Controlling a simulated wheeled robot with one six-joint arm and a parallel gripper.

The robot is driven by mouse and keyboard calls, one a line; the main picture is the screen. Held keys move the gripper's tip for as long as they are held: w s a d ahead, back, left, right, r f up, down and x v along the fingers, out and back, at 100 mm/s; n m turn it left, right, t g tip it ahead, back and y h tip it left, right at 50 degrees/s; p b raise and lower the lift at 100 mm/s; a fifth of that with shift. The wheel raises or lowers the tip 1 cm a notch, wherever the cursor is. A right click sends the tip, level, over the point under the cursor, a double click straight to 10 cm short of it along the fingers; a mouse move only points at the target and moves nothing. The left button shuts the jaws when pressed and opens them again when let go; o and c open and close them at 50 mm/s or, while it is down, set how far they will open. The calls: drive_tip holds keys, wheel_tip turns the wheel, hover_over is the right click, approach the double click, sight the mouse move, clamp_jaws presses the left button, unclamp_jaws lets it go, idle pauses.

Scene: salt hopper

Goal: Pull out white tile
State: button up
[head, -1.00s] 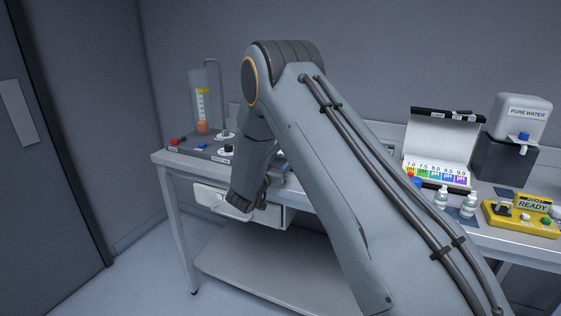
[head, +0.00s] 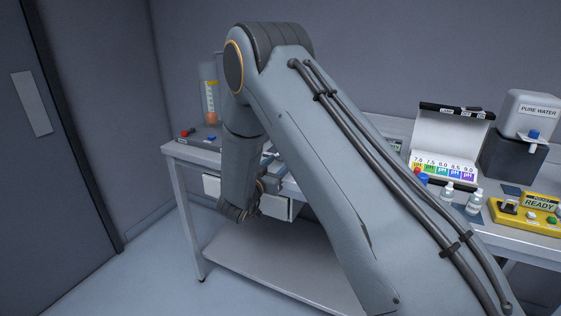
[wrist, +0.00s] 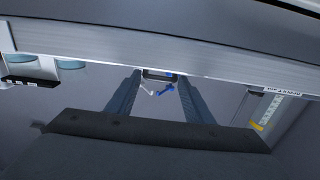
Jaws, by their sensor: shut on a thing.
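A white drawer (head: 275,206) sits under the left part of the bench in the head view, partly hidden by my arm. My gripper (head: 240,213) is low in front of the drawer face. In the wrist view my gripper (wrist: 158,82) has its two dark fingers reaching up to a small grey handle-like piece (wrist: 158,74) at the edge of a pale panel. It looks shut on that piece, though the contact is small and dim. A small blue and white bit shows between the fingers. I cannot make out a separate white tile.
A clear measuring cylinder (head: 210,98) stands at the bench's back left. A pH colour chart box (head: 448,140), small bottles (head: 474,202), a pure water tank (head: 530,115) and a yellow meter (head: 525,212) stand at right. A lower shelf (head: 280,268) lies below the drawer.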

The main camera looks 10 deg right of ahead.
drive_tip(key=o, duration=1.5)
drive_tip(key=b+v, duration=0.1)
drive_tip(key=v, duration=0.6)
drive_tip(key=shift+s+a+b, duration=0.25)
drive_tip(key=shift+s+b, duration=0.05)
